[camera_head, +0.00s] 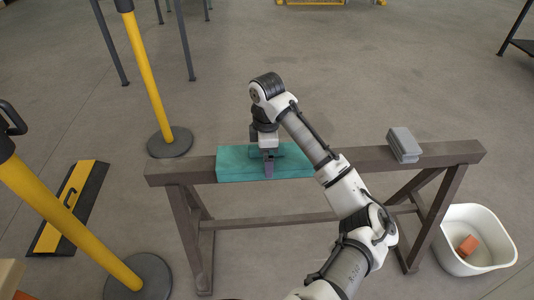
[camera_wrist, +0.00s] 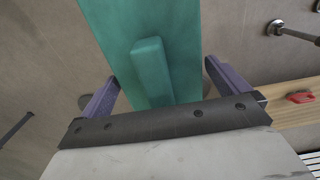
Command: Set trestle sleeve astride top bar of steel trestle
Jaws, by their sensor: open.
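The teal trestle sleeve (camera_head: 235,165) sits over the top bar of the steel trestle (camera_head: 455,152), left of its middle, and looks level along the bar. Its front side hangs over the bar's front face; its far side is hidden. In the wrist view the sleeve (camera_wrist: 185,45) is a long teal slab with a raised teal grip (camera_wrist: 150,70) on top. My gripper (camera_head: 268,163) is over the sleeve, pointing down. Its open fingers (camera_wrist: 162,80) lie on either side of the sleeve in the wrist view; I cannot tell whether they touch it.
A grey block (camera_head: 404,145) rests on the bar's right part. A white tub (camera_head: 485,220) with an orange block (camera_head: 467,245) stands on the floor at right. Yellow posts (camera_head: 150,75) and a black-yellow ramp (camera_head: 70,205) stand at left. The floor behind the trestle is largely clear.

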